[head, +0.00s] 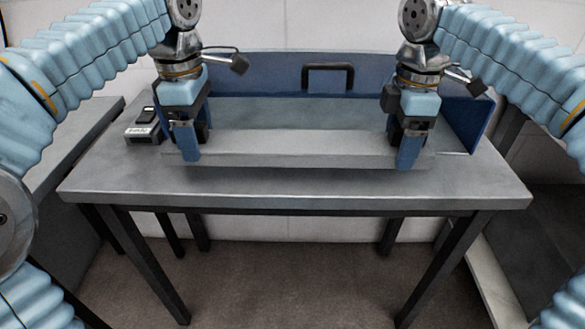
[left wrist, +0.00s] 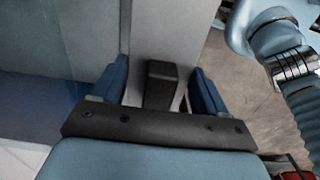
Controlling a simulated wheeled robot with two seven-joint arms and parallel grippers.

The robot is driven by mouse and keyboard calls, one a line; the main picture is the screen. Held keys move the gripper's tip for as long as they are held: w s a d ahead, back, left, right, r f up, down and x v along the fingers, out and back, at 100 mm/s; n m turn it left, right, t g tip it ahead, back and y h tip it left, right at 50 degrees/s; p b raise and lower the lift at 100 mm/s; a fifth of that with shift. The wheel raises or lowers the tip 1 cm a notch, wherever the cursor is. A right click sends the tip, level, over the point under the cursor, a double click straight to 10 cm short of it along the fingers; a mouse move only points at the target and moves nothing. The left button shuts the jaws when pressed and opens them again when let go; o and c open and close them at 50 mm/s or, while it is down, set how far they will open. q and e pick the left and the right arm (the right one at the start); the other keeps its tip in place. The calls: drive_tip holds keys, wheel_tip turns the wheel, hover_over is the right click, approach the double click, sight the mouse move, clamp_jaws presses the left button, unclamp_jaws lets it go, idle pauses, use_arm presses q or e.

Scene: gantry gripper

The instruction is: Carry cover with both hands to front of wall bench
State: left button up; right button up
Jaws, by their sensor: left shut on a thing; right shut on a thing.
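A long grey cover (head: 290,143) spans between my two grippers over the grey wall bench (head: 300,191), along the front of a blue housing. My left gripper (head: 190,150) is shut at the cover's left end. In the left wrist view its blue fingers (left wrist: 160,88) stand on both sides of a dark grip block on the grey cover (left wrist: 150,40). My right gripper (head: 408,153) is shut at the cover's right end; its fingers hide the grip there. The cover looks level; I cannot tell if it touches the bench top.
The blue housing (head: 466,125) with a black handle (head: 328,77) stands at the back of the bench. A small grey device (head: 145,128) sits at the back left. The bench's front strip is clear. Another grey table (head: 60,140) stands at left.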

sight(426, 175)
use_arm(q)
drive_tip(key=shift+f, duration=0.1)
use_arm(e)
drive_tip(key=shift+f, duration=0.1)
